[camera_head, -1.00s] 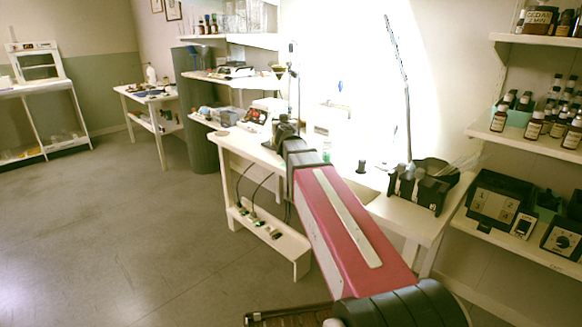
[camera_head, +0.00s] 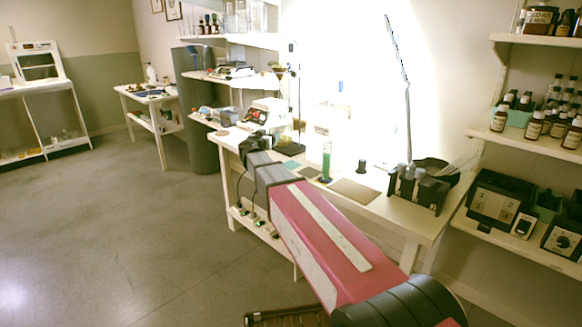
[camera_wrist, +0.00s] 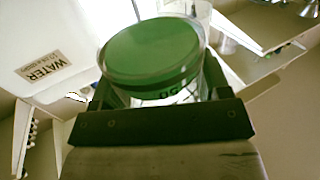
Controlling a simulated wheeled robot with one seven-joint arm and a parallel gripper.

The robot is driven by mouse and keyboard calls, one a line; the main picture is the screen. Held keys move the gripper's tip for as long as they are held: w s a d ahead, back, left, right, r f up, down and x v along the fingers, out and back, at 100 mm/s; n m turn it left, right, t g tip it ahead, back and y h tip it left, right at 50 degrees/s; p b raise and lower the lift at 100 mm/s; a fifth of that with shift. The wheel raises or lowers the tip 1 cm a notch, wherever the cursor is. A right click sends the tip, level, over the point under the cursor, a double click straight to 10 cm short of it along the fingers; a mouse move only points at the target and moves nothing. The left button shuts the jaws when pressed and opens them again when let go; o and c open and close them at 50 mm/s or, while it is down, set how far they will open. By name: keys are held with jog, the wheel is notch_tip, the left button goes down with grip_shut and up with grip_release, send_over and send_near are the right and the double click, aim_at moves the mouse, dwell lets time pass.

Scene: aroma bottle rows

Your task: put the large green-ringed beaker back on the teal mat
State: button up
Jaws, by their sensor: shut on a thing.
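In the wrist view, my gripper (camera_wrist: 158,88) is shut on the green-ringed beaker (camera_wrist: 152,50), a clear glass vessel with a wide round green face and dark marks near its edge. One finger shows on each side of it. In the head view, my gripper's end (camera_head: 252,142) is over the left part of the white table; the beaker cannot be made out there, hidden by my arm. A small dark greenish mat (camera_head: 306,172), perhaps the teal one, lies on the table to the right of my wrist.
A tall green cylinder (camera_head: 327,162) stands near a brown mat (camera_head: 354,190). A black bottle holder (camera_head: 420,188) stands at the table's right. A white device (camera_head: 268,112) is behind my gripper. In the wrist view, a white container labelled WATER (camera_wrist: 45,60) is at left.

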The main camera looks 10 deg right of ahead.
jog(key=shift+w+a, duration=0.1)
jog(key=shift+a, duration=0.45)
jog(key=d+f, duration=0.2)
jog(key=d, duration=0.1)
jog(key=d+f, duration=0.2)
jog(key=d, duration=0.2)
jog(key=w+d+f, duration=0.1)
jog(key=d+f, duration=0.1)
jog(key=d, duration=0.2)
jog(key=shift+w+d+f, duration=0.1)
jog(key=shift+d+f, duration=0.05)
jog(key=shift+f, duration=2.2)
jog(key=shift+f, duration=0.1)
jog(key=o, duration=1.1)
jog(key=shift+c, duration=0.2)
jog(key=v, duration=1.2)
jog(key=shift+a, duration=0.25)
